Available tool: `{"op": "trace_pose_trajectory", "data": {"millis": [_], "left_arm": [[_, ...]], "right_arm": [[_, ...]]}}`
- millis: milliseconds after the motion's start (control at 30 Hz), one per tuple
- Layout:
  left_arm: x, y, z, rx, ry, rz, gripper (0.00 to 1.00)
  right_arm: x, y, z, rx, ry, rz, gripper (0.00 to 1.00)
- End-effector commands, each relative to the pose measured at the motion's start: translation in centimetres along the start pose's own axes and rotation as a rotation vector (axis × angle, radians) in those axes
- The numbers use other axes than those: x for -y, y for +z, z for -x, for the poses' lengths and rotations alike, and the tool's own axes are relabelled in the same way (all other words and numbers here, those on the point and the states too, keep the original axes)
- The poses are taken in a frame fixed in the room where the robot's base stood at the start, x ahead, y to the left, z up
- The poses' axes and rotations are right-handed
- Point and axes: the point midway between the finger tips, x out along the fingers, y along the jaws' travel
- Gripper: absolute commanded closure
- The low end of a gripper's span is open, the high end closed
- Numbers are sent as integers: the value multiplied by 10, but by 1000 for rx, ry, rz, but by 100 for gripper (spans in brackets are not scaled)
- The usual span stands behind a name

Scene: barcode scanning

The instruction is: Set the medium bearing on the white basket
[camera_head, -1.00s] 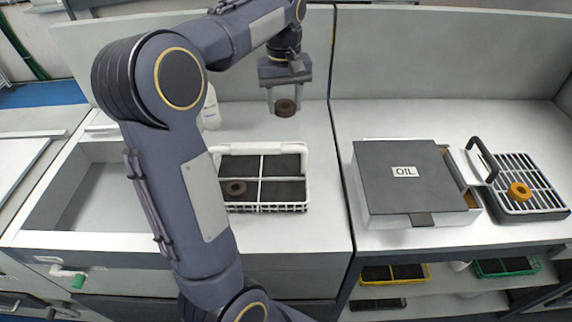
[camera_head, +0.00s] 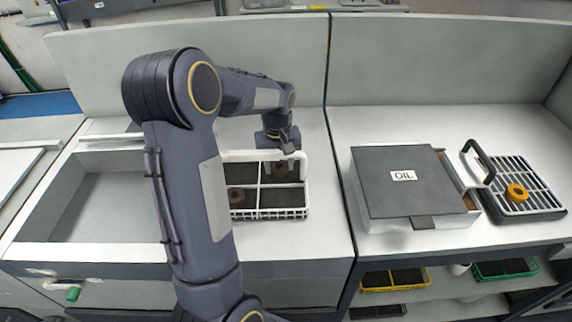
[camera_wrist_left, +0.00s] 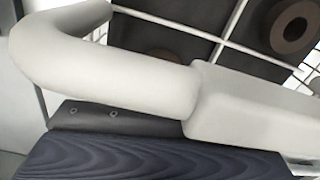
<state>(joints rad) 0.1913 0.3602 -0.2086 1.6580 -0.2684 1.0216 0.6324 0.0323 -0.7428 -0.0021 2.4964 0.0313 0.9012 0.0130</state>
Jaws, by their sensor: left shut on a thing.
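The white basket (camera_head: 268,214) stands on the left worktop, with four dark-floored compartments and a white handle at its back. Whether this bearing touches the compartment floor I cannot tell. Another brown bearing (camera_head: 236,197) lies in the front left compartment. In the left wrist view the basket's white handle (camera_wrist_left: 110,55) crosses close in front and hides the fingers; a brown bearing (camera_wrist_left: 292,28) shows at the upper right. My right gripper is out of view.
A grey box marked OIL (camera_head: 400,185) stands on the right worktop. Yellow (camera_head: 395,288) and green (camera_head: 510,277) baskets sit on the shelf below. A back panel rises behind the worktops.

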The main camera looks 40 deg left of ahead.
Motion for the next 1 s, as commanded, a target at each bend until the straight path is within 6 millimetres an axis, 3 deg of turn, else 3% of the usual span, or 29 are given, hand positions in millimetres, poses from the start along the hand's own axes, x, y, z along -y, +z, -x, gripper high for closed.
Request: {"op": "trace_pose_trajectory", "data": {"millis": [467,500,667,1000], "left_arm": [[0,0,-10,-1,1,0,80],[0,0,-10,-1,1,0,53],[0,0,-10,-1,1,0,32],[0,0,-4,-2,2,0,32]], "right_arm": [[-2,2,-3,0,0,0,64],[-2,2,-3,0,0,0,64],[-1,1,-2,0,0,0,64],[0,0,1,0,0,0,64]]}}
